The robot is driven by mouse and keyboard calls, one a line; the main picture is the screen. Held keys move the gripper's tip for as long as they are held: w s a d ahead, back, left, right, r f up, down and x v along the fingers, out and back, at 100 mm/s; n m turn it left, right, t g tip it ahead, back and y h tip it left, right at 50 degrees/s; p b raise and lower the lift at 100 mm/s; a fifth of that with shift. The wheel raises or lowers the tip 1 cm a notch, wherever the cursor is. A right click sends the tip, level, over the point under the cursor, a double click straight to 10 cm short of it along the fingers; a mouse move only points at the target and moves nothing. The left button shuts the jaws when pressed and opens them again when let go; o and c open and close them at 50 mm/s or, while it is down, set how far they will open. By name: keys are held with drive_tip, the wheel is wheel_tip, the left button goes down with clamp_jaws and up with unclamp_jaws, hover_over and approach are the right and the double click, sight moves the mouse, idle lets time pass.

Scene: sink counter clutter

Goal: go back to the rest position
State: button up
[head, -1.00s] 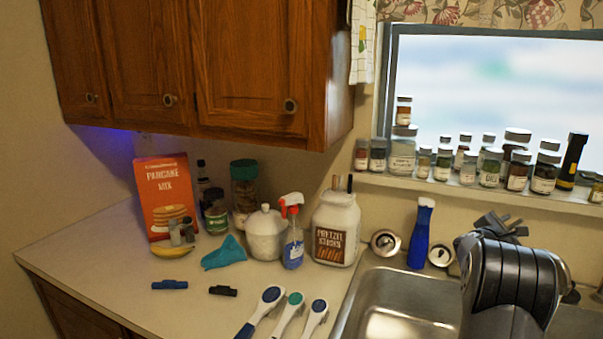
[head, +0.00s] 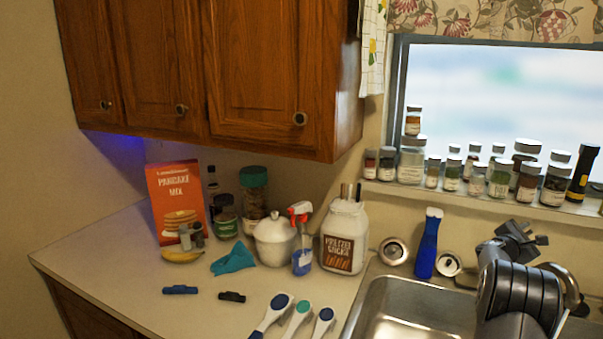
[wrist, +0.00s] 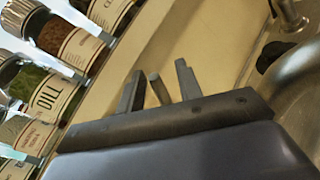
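My dark arm hides part of the sink and faucet.
The steel sink (head: 400,312) lies below my arm. The counter (head: 120,240) holds a pancake mix box (head: 176,200), jars and brushes.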

drive_tip(key=shift+r, duration=0.1)
drive_tip(key=shift+a, duration=0.25)
drive_tip(key=b+v, duration=0.5)
drive_tip(key=v, duration=0.5)
drive_tip(key=p+x, duration=0.5)
drive_tip(key=x, duration=0.5)
drive_tip(key=shift+d+r, duration=0.1)
drive_tip(key=shift+d, duration=0.05)
drive_tip(key=shift+d+f, duration=0.2)
drive_tip(key=shift+f, duration=0.15)
drive_tip(key=shift+s+m, duration=0.3)
drive_tip(key=shift+m, duration=0.1)
